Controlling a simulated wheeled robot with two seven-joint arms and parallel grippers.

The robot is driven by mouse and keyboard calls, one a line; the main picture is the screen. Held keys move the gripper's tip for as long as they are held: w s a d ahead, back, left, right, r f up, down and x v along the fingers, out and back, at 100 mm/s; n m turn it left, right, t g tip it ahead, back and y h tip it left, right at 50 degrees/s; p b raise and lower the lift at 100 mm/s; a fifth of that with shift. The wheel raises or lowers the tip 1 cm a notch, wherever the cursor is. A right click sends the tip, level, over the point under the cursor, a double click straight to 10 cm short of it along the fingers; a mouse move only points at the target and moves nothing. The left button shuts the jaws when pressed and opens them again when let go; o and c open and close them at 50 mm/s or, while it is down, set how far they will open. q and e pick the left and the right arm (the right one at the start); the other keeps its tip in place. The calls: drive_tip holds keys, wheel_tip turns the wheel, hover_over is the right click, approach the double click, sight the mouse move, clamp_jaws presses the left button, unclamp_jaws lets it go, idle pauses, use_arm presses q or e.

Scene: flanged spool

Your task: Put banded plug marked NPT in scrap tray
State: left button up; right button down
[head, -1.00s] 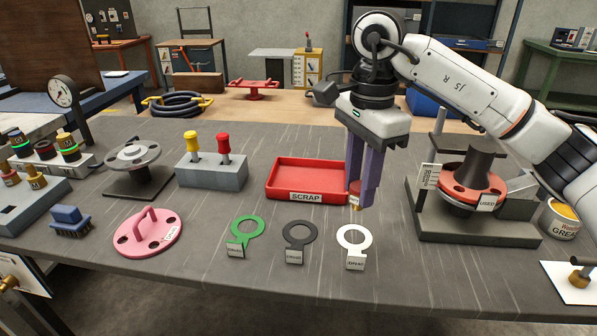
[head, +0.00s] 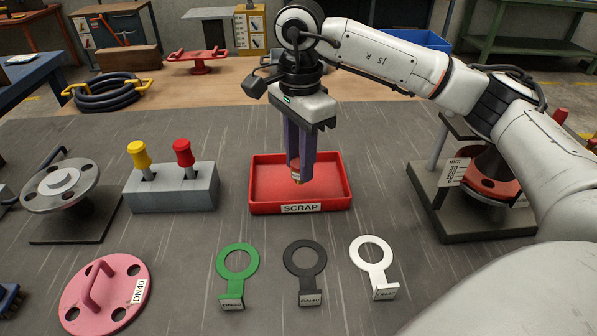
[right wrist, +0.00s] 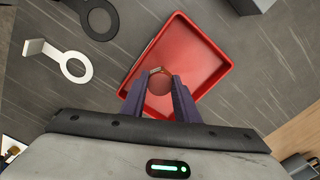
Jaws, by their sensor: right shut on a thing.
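The red scrap tray (head: 258,205), labelled SCRAP, stands on the grey bench in the middle of the head view. My right gripper (head: 299,178) points down over the tray and is shut on a plug (head: 296,171). The plug has a red part, a pale label and a brass-coloured tip; I cannot read its marking. In the right wrist view, the plug (right wrist: 160,84) shows between the fingers, over the inside of the tray (right wrist: 212,62). Whether it touches the tray floor is not clear. My left gripper is out of view.
Green (head: 238,262), black (head: 305,258) and white (head: 371,252) ring tags lie in front of the tray. A grey block (head: 172,195) with yellow and red handles stands left of it. A pink flange (head: 103,300) lies front left. A flanged spool stand (head: 470,222) is at right.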

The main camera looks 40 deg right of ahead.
drive_tip(key=shift+f, duration=1.75)
drive_tip(key=shift+f, duration=0.15)
drive_tip(key=c, duration=1.7)
unclamp_jaws()
drive_tip(key=shift+o, duration=0.2)
wheel_tip(320, 180, up, 12)
drive_tip(key=shift+r, duration=0.2)
